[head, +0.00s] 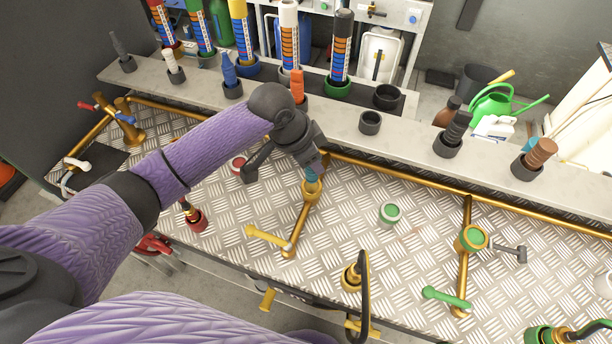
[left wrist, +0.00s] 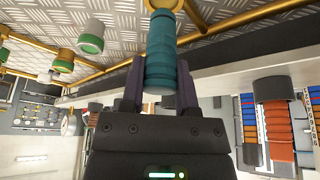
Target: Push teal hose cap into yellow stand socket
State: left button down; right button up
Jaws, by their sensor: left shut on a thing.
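My left gripper (head: 316,168) is shut on the teal hose cap (head: 311,176), a ribbed cylinder. In the left wrist view the teal cap (left wrist: 161,58) stands between the gripper's two fingers (left wrist: 160,88). Its far end meets the yellow stand socket (left wrist: 166,4) at the top edge of that view. In the head view the yellow socket (head: 312,190) is a ring on a brass pipe, right below the cap. I cannot tell how deep the cap sits in it. My right gripper is not in view.
A yellow lever (head: 267,236) lies left of the pipe's lower end. A loose green-and-white cap (head: 390,213) and a green-topped stand (head: 471,238) are to the right. A grey shelf (head: 330,112) with several holders runs behind. Bare tread plate (head: 350,182) lies right of the socket.

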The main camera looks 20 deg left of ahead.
aim_at(312, 172)
pick_arm(q)
notch_tip(312, 172, down, 4)
jog(key=shift+f+b, duration=0.15)
jog(key=shift+b, duration=0.35)
jog(key=shift+c, duration=1.8)
grip_release()
jog(key=p+v, duration=0.3)
jog(key=v, duration=0.9)
